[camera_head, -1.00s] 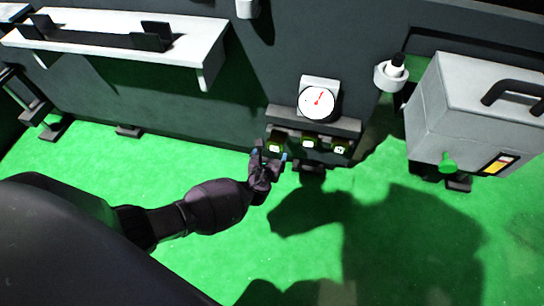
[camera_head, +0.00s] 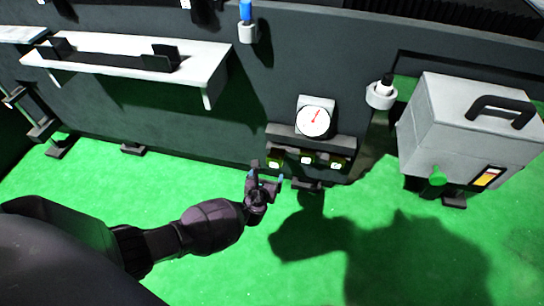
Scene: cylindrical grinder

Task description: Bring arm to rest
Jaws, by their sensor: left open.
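My left arm reaches in from the lower left. Its gripper (camera_head: 266,182) is open and seems empty, with blue-tipped fingers pointing toward the dark machine front. It is just below and in front of a row of small dark blocks with pale square faces (camera_head: 307,160), under a dial gauge (camera_head: 313,121). Whether the fingers touch anything is hard to tell, but a gap seems to show. My right gripper is not in view.
A white shelf (camera_head: 205,75) with dark brackets juts out at the upper left. A grey box with a black handle (camera_head: 425,125) stands at the right. White holders (camera_head: 380,97) sit on the machine. The green floor (camera_head: 390,220) is clear, with shadows.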

